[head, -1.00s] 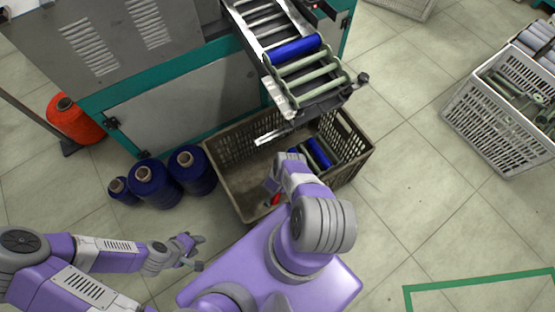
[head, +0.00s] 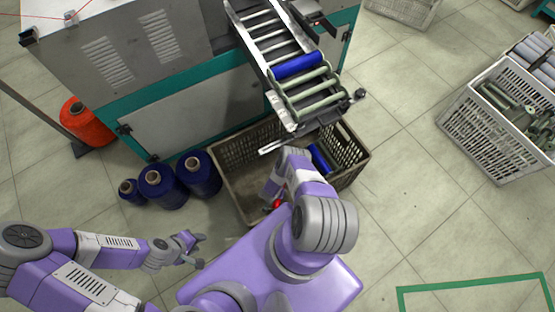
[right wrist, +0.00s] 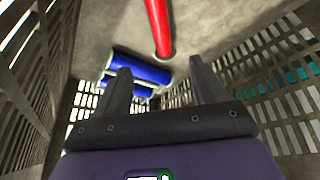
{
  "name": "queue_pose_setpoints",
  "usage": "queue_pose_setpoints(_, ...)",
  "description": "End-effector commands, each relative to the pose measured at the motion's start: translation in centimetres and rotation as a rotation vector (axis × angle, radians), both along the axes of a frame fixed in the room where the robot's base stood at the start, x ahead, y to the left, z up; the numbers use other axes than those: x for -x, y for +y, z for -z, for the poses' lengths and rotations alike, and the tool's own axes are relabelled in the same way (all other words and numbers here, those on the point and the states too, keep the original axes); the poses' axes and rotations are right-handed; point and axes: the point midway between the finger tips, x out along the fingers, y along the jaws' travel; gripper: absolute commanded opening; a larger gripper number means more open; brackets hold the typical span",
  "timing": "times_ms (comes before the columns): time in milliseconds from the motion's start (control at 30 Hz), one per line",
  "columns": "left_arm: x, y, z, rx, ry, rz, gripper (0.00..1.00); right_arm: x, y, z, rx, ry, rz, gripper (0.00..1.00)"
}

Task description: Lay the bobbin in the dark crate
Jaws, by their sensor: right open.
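The dark crate (head: 228,192) stands on the floor below the roller chute. My right arm reaches down into it and hides its own gripper in the head view. In the right wrist view my right gripper (right wrist: 160,70) is open, with nothing between its fingers. Blue bobbins (right wrist: 140,68) lie on the crate floor beyond the fingertips; one blue bobbin also shows in the head view (head: 320,158). Another blue bobbin (head: 297,65) rests on the chute's rollers. My left gripper (head: 199,250) is open and empty, left of the crate.
A red rod-like thing (right wrist: 159,25) lies in the crate. The roller chute (head: 305,92) overhangs the crate's back. Blue thread cones (head: 162,190) stand left of it, an orange cone (head: 88,125) farther left. A light crate (head: 500,125) stands right; floor between the crates is clear.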

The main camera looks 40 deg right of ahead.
Motion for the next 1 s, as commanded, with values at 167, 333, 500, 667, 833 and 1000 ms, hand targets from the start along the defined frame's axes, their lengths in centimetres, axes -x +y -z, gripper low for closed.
queue_pose_setpoints(167,0.00,0.01,-1.02,0.000,0.000,0.000,0.38,0.31,0.49,-1.42,-0.001,0.001,0.000,0.71)
queue_pose_setpoints(333,0.01,0.00,-1.07,0.000,0.000,0.000,0.38,0.35,0.59,-1.55,0.000,0.000,0.000,0.71)
queue_pose_setpoints(500,0.01,0.01,-1.02,0.000,0.000,0.000,0.38,0.34,0.58,-1.50,0.000,0.000,0.000,0.71)
queue_pose_setpoints(667,0.01,0.01,-1.02,0.000,0.000,0.000,0.38,0.34,0.59,-1.50,0.000,0.000,0.000,0.71)
queue_pose_setpoints(833,0.01,0.00,-1.04,0.000,0.000,0.000,0.38,0.34,0.58,-1.51,0.000,0.000,0.000,0.71)
queue_pose_setpoints(1000,0.01,0.00,-1.04,0.000,0.000,0.000,0.38,0.34,0.58,-1.51,0.000,0.000,0.000,0.71)
